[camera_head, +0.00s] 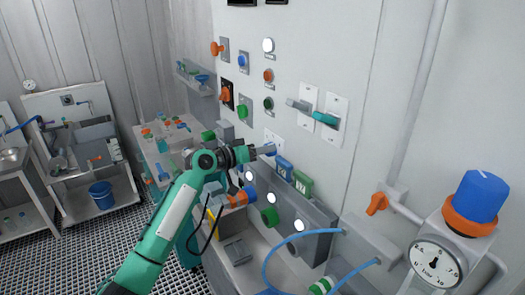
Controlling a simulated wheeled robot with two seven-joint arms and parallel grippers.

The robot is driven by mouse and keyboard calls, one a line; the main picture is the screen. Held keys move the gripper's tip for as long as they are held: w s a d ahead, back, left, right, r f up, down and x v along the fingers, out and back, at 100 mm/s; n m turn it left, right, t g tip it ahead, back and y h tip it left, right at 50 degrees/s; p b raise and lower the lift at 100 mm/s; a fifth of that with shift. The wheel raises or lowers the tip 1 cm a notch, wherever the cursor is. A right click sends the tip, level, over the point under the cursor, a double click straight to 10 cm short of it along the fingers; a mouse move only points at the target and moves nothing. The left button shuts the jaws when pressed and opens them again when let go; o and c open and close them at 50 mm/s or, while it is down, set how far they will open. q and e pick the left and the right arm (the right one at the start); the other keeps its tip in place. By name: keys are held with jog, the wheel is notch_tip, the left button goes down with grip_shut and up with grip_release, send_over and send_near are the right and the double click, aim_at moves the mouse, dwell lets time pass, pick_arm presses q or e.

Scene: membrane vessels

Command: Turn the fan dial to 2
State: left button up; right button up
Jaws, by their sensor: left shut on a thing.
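My left arm comes up from the bottom left, and my left gripper (262,151) reaches towards the wall panel, just left of a pale wall plate. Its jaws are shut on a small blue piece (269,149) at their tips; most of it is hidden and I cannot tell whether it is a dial. An orange dial (225,95) on a dark plate is on the wall, up and left of the gripper and apart from it. No fan label or number is readable. My right gripper is out of view.
Blue and green boxes (303,182) are right of the gripper. A bench with coloured fittings lies below. A blue-capped gauge (437,262) stands at the right front. A blue hose (268,262) loops at the bottom.

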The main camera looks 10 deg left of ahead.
pick_arm(q)
jog(key=n, duration=0.3)
jog(key=n+p, duration=0.1)
jog(key=n, duration=0.1)
jog(key=shift+w+a+n+g+h, duration=0.1)
jog(key=shift+w+n+g+h, duration=0.05)
jog(key=shift+n+g+h, duration=0.25)
jog(key=n+p, duration=0.1)
jog(key=n, duration=0.1)
jog(key=n+h, duration=0.1)
jog(key=n, duration=0.2)
jog(key=shift+a+f+n+p, duration=0.1)
jog(key=shift+f+n+p, duration=0.1)
jog(key=shift+n+p, duration=0.15)
jog(key=o, duration=1)
jog(key=shift+a+f, duration=0.1)
jog(key=shift+s+a+b, duration=0.25)
jog(key=shift+b, duration=0.1)
jog(key=b+v, duration=0.5)
jog(key=v, duration=0.8)
